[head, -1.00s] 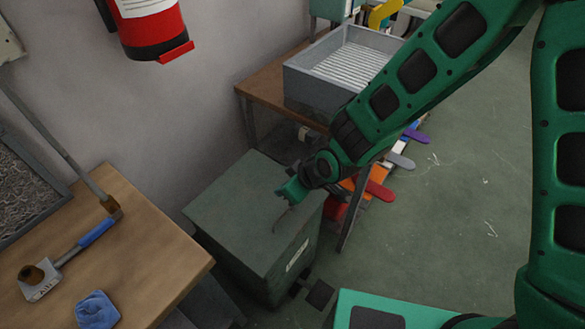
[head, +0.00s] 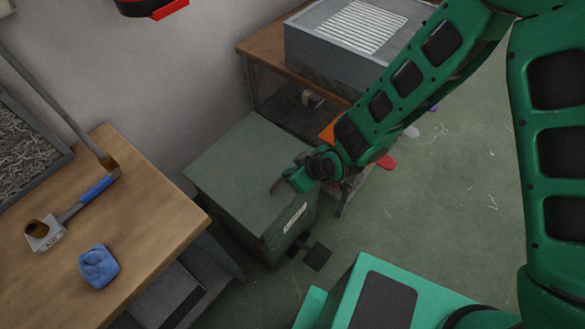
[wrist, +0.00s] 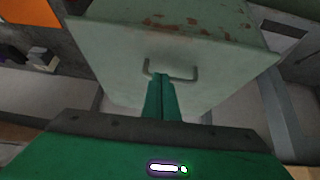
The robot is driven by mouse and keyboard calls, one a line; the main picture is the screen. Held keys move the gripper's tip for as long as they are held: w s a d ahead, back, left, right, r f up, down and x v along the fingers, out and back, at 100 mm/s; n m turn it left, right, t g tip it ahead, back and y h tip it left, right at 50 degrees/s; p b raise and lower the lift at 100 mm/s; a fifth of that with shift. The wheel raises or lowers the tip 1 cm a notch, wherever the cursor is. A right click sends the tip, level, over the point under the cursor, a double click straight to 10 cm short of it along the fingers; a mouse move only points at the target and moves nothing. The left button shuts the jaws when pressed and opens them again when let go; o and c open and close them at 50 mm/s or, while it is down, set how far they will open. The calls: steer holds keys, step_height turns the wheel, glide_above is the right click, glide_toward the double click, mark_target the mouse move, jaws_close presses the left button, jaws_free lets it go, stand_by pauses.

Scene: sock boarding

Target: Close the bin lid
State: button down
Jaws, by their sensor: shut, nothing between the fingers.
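The bin (head: 255,220) is a dark grey-green box standing on the floor between the two tables, with a white label on its front. Its lid (head: 235,165) looks flat and down over the box; whether a thin gap is left cannot be told. My gripper (head: 280,184) is at the lid's right front edge. In the wrist view the gripper (wrist: 160,82) has its fingers together and empty, their tips beside a wire handle (wrist: 183,76) on a pale green, rust-spotted bin surface (wrist: 125,60). Whether they touch it is unclear.
A wooden table (head: 165,205) at left holds a blue cloth (head: 98,266) and a blue-handled tool (head: 95,190). A grey tray (head: 320,58) sits on another table behind the bin. A dark pedal-like piece (head: 316,257) lies before the bin. Floor at right is open.

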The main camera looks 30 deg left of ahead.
steer(key=shift+s+d+f+h, duration=0.2)
steer(key=shift+s+f, duration=0.1)
steer(key=shift+f, duration=0.2)
steer(key=shift+s+d+f+h, duration=0.1)
steer(key=shift+s+d+f, duration=0.15)
steer(key=shift+f, duration=0.2)
steer(key=shift+w+a+r, duration=0.15)
steer(key=shift+w+r, duration=0.1)
steer(key=shift+r, duration=0.15)
step_height(320, 180, up, 5)
steer(key=w, duration=0.1)
steer(key=s+d+f, duration=0.1)
steer(key=s+d, duration=0.1)
steer(key=d, duration=0.6)
steer(key=shift+d+f, duration=0.2)
steer(key=shift+f, duration=0.1)
